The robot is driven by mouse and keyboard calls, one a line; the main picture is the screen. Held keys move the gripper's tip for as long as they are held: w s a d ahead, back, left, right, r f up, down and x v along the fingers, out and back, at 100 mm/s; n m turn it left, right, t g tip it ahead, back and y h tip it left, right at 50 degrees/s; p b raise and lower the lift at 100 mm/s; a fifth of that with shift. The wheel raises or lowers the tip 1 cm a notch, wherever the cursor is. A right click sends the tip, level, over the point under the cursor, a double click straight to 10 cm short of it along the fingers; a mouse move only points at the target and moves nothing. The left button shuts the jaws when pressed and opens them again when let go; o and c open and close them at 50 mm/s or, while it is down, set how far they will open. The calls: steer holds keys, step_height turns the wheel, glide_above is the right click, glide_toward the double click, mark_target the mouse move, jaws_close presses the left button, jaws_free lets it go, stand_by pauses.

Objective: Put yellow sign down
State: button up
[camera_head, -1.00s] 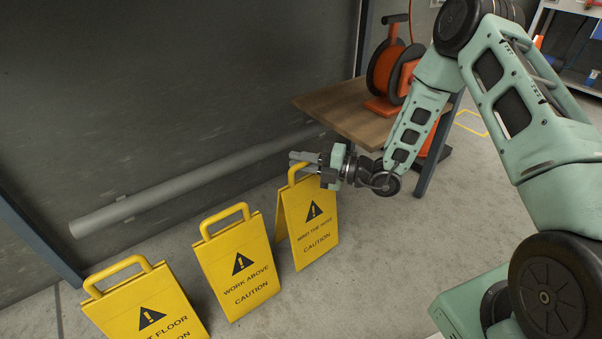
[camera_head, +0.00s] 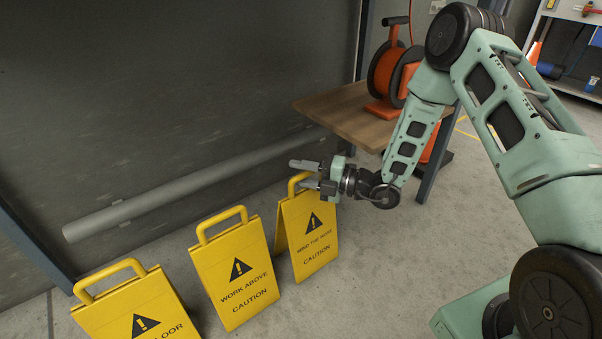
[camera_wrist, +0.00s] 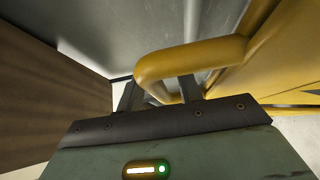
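The yellow "mind the hose" caution sign (camera_head: 308,235) stands upright on the floor, nearest the wooden table, with its legs spread. My gripper (camera_head: 298,174) is at its top handle. Its two fingers are apart, one on each side of the handle. In the wrist view the yellow handle (camera_wrist: 200,55) crosses just beyond and between the spread fingers (camera_wrist: 160,92), and part of the sign's yellow panel (camera_wrist: 285,70) shows at right. Whether a finger still touches the handle is hard to tell.
A "work above" sign (camera_head: 236,275) and another yellow sign (camera_head: 138,308) stand to the left. A wooden table (camera_head: 345,115) with an orange hose reel (camera_head: 390,75) is behind my gripper. A grey pipe (camera_head: 180,190) runs along the dark wall.

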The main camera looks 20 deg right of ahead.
steer(key=shift+d+r, duration=0.15)
steer(key=p+v, duration=0.6)
steer(key=v, duration=0.5)
steer(key=shift+s+d+p, duration=0.25)
steer(key=shift+d+p, duration=0.05)
steer(key=shift+p, duration=0.05)
